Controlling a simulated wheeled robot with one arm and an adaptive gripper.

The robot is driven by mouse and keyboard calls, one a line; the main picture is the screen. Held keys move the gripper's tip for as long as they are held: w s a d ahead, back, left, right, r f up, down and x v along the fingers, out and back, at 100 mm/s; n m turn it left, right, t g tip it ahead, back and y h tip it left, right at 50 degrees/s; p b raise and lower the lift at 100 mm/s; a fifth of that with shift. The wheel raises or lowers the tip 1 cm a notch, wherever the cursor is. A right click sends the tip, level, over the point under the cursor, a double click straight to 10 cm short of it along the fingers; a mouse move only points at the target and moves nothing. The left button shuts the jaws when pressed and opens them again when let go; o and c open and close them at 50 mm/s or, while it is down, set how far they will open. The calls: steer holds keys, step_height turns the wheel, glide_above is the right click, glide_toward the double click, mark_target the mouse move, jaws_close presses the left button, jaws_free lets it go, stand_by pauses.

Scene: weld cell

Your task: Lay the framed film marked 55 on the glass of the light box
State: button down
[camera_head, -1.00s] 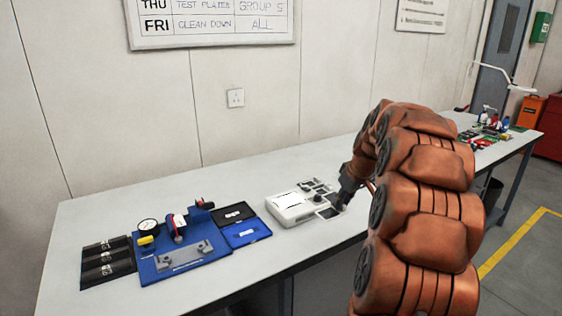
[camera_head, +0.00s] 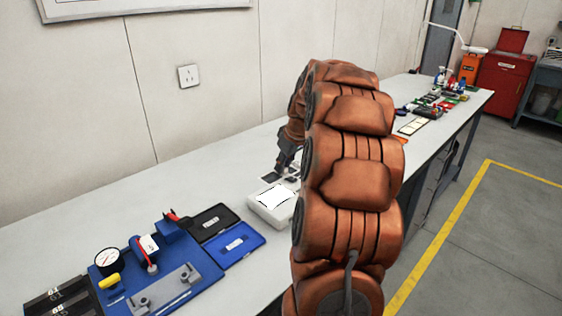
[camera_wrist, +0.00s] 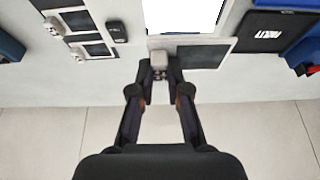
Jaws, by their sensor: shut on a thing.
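My gripper (camera_wrist: 158,72) is shut on the small grey grip of a framed film (camera_wrist: 206,57). The film is a dark panel in a pale frame, to the right of the fingers in the wrist view. Its number is not readable. The lit white glass (camera_wrist: 185,14) of the light box is just above the film in that view, and the film is beside it. In the head view the light box (camera_head: 259,213) is white with a bright glass top. My gripper (camera_head: 284,166) is behind it there, and the held film is not clearly told apart.
Two other framed films (camera_wrist: 75,20) (camera_wrist: 97,49) with grey grips lie left of the light box in the wrist view. A black case (camera_wrist: 262,30) is at the right. A blue fixture (camera_head: 190,265) with a gauge (camera_head: 107,261) stands on the bench at the left.

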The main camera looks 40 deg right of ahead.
mark_target(285, 173)
steer(key=shift+f+b, duration=0.3)
steer(key=shift+f, duration=1.8)
steer(key=shift+f+b, duration=1)
steer(key=shift+f, duration=0.35)
steer(key=shift+s+b, duration=0.1)
steer(key=shift+b, duration=0.55)
steer(key=c, duration=1.1)
jaws_free()
steer(key=shift+o, duration=0.2)
steer(key=shift+r+p, duration=0.5)
steer(key=shift+r, duration=2.95)
